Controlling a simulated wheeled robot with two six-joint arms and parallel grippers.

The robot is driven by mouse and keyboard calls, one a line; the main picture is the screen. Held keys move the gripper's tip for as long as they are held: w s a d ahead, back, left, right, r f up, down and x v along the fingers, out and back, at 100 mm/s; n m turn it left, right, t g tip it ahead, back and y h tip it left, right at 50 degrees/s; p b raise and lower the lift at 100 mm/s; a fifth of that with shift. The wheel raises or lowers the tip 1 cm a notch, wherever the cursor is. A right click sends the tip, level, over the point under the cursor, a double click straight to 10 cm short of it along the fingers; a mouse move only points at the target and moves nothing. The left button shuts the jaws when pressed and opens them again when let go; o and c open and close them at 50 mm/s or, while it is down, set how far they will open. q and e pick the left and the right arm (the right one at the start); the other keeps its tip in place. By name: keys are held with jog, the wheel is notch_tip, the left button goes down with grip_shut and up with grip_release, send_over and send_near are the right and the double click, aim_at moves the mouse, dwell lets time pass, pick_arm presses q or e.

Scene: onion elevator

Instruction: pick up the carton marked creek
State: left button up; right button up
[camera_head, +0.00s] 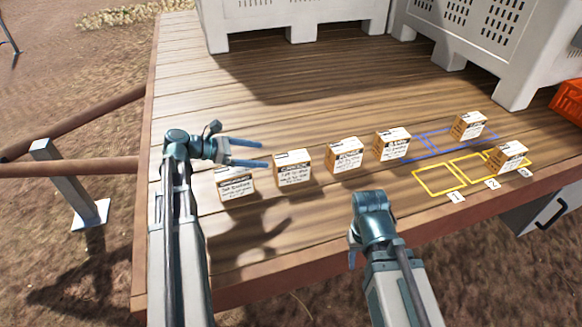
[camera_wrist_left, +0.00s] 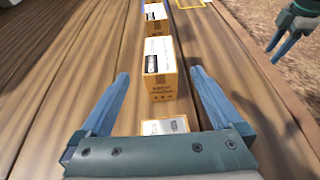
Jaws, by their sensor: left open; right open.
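Several small brown cartons with white labels stand in a row on the wooden deck. The label of the second from the left (camera_head: 293,170) may read creek, but the print is too small to be sure. In the left wrist view, one carton (camera_wrist_left: 161,82) shows beyond and between the open fingers, and a nearer one (camera_wrist_left: 165,126) is mostly hidden by the gripper. My right gripper (camera_head: 352,258) is open, low at the front edge.
More cartons stand to the right (camera_head: 344,155) (camera_head: 392,144). One carton (camera_head: 468,125) is at the blue outlines and another (camera_head: 507,157) at the yellow outlines (camera_head: 438,180), numbered along the front. White crates (camera_head: 300,22) stand behind; an orange crate (camera_head: 568,100) is far right.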

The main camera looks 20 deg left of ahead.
aim_at(289, 158)
pick_arm(q)
jog(key=b+x, duration=0.2)
jog(key=x, duration=0.4)
jog(key=shift+w+d+f, duration=0.1)
jog(key=shift+f, duration=0.15)
jog(key=shift+w+d+f, duration=0.1)
jog(key=shift+w+d, duration=0.2)
jog(key=shift+d, duration=0.15)
jog(key=b+x, duration=0.2)
jog(key=x, duration=0.3)
jog(key=shift+w+f, duration=0.1)
jog(key=shift+f, duration=0.05)
grip_shut()
